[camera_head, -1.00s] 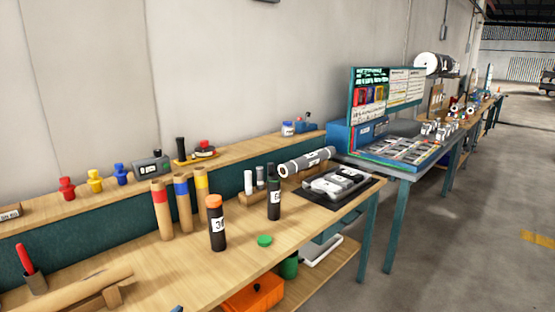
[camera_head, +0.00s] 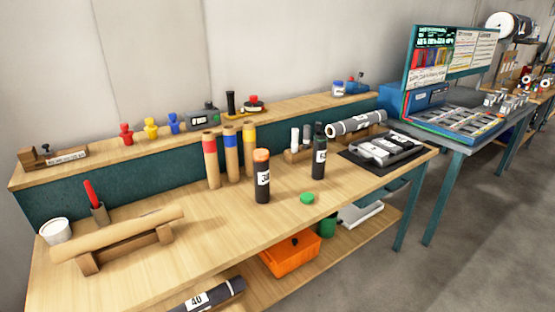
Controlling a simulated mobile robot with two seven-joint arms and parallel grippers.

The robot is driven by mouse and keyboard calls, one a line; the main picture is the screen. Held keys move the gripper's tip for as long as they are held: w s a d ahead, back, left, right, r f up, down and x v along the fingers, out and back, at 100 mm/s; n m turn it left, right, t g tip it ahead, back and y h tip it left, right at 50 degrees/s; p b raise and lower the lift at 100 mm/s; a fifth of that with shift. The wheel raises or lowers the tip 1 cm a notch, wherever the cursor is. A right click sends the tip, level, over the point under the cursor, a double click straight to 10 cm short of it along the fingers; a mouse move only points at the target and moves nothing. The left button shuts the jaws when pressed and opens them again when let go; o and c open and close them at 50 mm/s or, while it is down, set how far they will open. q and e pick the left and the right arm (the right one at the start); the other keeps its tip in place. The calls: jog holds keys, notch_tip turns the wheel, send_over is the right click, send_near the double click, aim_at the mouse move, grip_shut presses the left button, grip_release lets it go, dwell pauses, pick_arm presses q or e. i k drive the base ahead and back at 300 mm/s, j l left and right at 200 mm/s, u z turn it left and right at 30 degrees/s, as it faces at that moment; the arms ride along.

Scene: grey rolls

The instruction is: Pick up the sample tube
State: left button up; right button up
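Several tube-like things stand on the wooden workbench (camera_head: 200,245); I cannot tell which one is the sample tube. A dark tube with an orange cap and a white label (camera_head: 262,178) stands upright near the middle. A slimmer dark tube with a white label (camera_head: 319,155) stands upright to its right. A green cap (camera_head: 306,197) lies flat between them, nearer the front edge. Three tan tubes with red (camera_head: 211,162), blue (camera_head: 230,155) and yellow (camera_head: 249,152) bands stand behind. Neither of my grippers is in view.
A tan roll (camera_head: 120,235) lies on a wooden cradle at left, near a white cup (camera_head: 56,231). A grey roll (camera_head: 357,124) and a dark tray (camera_head: 385,150) are at right. An orange bin (camera_head: 290,258) and a dark labelled roll (camera_head: 208,297) are below. The bench's front middle is clear.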

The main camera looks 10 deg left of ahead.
aim_at(261, 168)
jog(key=i+l+u, duration=0.15)
jog(key=i+l, duration=0.15)
jog(key=i, duration=0.2)
jog(key=i+l+u, duration=0.15)
jog(key=i+l, duration=0.2)
jog(key=i+u, duration=0.1)
jog(key=u, duration=1.55)
